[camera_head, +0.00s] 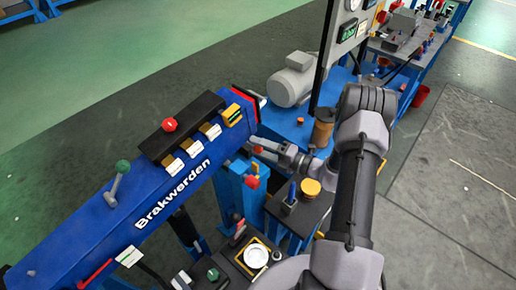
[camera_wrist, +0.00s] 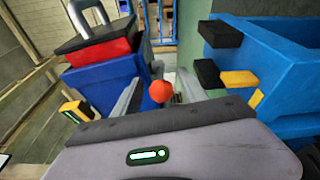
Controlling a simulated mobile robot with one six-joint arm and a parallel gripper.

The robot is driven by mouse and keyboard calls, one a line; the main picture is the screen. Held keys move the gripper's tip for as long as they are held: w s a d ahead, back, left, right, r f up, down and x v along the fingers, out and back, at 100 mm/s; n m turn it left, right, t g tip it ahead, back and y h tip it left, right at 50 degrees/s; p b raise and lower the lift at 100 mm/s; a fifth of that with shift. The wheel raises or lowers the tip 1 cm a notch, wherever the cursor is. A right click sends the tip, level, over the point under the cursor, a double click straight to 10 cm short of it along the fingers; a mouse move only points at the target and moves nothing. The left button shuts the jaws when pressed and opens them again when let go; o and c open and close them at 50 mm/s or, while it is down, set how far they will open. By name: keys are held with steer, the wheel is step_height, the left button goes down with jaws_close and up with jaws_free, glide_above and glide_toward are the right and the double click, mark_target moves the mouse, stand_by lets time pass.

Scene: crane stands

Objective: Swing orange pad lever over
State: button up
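My gripper (camera_head: 258,145) reaches left toward the blue post beside the Brakwerden beam (camera_head: 100,230). In the wrist view its two fingers (camera_wrist: 159,88) stand apart, with an orange-red ball (camera_wrist: 160,92) showing between them. I cannot tell whether they touch it. An orange-yellow pad (camera_wrist: 238,78) sticks out from a blue housing at the right of the wrist view, beside dark pads. I cannot tell which of these is the lever the task names. A red knob (camera_head: 252,182) sits on the blue post below my gripper.
A grey motor (camera_head: 291,80) stands on a blue base behind my gripper. The beam carries a green-knobbed lever (camera_head: 118,180) and a red knob (camera_head: 169,124). A yellow-topped cylinder (camera_head: 310,188) and a white dial (camera_head: 256,256) lie close below. Open floor is at right.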

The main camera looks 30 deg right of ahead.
steer(key=shift+a, duration=0.1)
steer(key=p+v, duration=0.3)
steer(key=v, duration=1.4)
steer(key=shift+s+d+p, duration=0.15)
steer(key=shift+d+p, duration=0.05)
steer(key=shift+p, duration=0.15)
steer(key=shift+r, duration=0.1)
